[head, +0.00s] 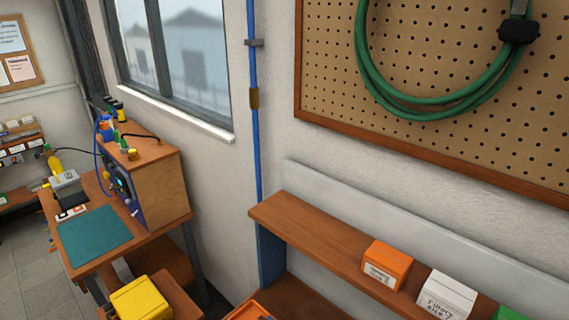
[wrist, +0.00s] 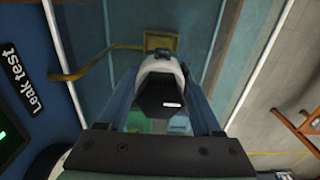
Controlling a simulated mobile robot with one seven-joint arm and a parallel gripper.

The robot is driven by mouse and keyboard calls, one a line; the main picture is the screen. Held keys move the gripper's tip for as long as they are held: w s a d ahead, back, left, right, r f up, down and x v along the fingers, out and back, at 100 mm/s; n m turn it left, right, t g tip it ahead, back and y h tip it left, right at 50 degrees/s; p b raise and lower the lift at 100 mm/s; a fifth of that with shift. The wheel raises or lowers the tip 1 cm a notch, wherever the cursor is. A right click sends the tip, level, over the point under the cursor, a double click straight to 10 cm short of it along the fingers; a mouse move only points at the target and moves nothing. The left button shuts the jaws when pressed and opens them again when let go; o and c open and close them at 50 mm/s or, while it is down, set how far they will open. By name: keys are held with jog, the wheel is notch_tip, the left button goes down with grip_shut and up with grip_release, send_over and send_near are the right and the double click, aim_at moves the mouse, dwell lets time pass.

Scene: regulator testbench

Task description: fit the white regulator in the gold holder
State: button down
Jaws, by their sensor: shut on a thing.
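In the wrist view my gripper (wrist: 163,80) is shut on the white regulator (wrist: 157,66), with a blue finger on each side. The regulator has a white body and a dark faceted end with a small pale label facing the camera. A gold frame (wrist: 161,37), which looks like the gold holder, shows just beyond the regulator's far end, with a bent gold bar on its left. The regulator partly covers the frame, and I cannot tell whether they touch. I cannot make out my gripper or the regulator for sure in the head view.
A dark blue panel marked "Leak test" (wrist: 25,92) is close on the left in the wrist view. The head view shows a wooden bench with a green mat (head: 94,236), a wood-sided test box (head: 165,190), a yellow bin (head: 143,299) and a shelf with an orange box (head: 387,264).

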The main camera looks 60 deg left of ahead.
jog(key=shift+f+b, duration=1.35)
jog(key=shift+f, duration=3.05)
dwell(3.6)
